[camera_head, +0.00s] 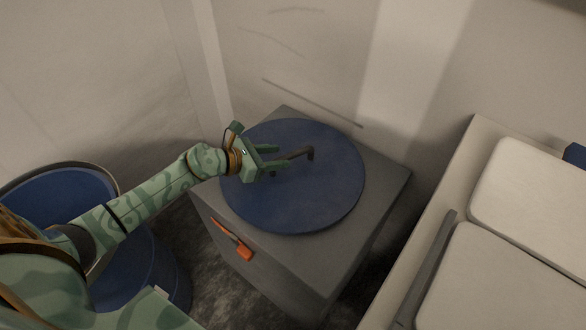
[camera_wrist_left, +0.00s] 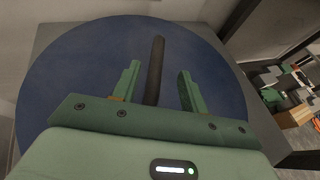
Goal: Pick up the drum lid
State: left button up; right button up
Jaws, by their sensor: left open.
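The drum lid (camera_head: 325,200) is a round, flat blue disc with a dark bar handle (camera_head: 298,154) across its middle. It lies on top of a grey box-shaped stand. My left gripper (camera_head: 278,158) is open at the left part of the lid, at the handle's near end. In the left wrist view the blue lid (camera_wrist_left: 70,75) fills much of the picture. There the handle (camera_wrist_left: 154,70) runs between the two green fingers of my left gripper (camera_wrist_left: 158,85), with a gap to the right finger. I cannot tell whether the fingers touch the lid. My right gripper is not in view.
The grey stand (camera_head: 300,270) has an orange-handled tool (camera_head: 240,250) on its front side. An open blue drum (camera_head: 150,265) stands at the left, partly behind my left arm. A bench with pale panels (camera_head: 530,190) is at the right. Walls close in behind the stand.

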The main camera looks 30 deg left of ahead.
aim_at(285, 155)
pick_arm(q)
jog(key=x, duration=0.1)
jog(key=b+x, duration=0.1)
jog(key=x, duration=0.1)
jog(key=f+x, duration=0.1)
jog(key=shift+w+a+b, duration=0.15)
jog(key=shift+a+b, duration=0.05)
jog(key=shift+b, duration=0.2)
jog(key=shift+w+d, duration=0.1)
jog(key=shift+w, duration=0.05)
jog(key=shift+r, duration=0.1)
grip_shut()
dwell(0.6)
